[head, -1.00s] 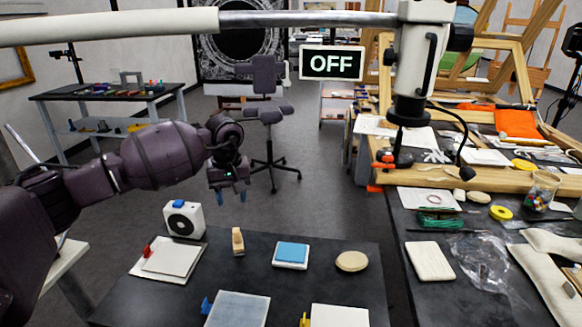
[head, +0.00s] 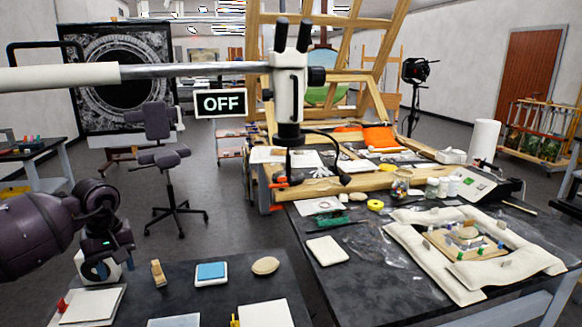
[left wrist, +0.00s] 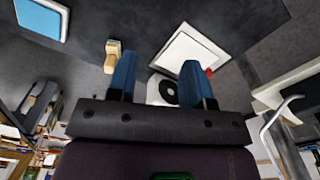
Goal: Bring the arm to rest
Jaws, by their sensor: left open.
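My left arm (head: 40,235) comes in from the left edge of the head view, dark purple and bent down at the wrist. Its gripper (head: 115,264) hangs in front of a white boxy device at the near table's back left corner. In the left wrist view the two blue fingers of the left gripper (left wrist: 157,70) are spread apart with nothing between them. My right arm and gripper are in neither view.
The near black table (head: 185,295) holds a wooden-handled block (head: 157,273), a blue pad on a white tray (head: 211,273), a round tan disc (head: 265,265) and white panels (head: 92,304). A microscope (head: 289,90) overhangs the cluttered right bench. An office chair (head: 170,160) stands behind.

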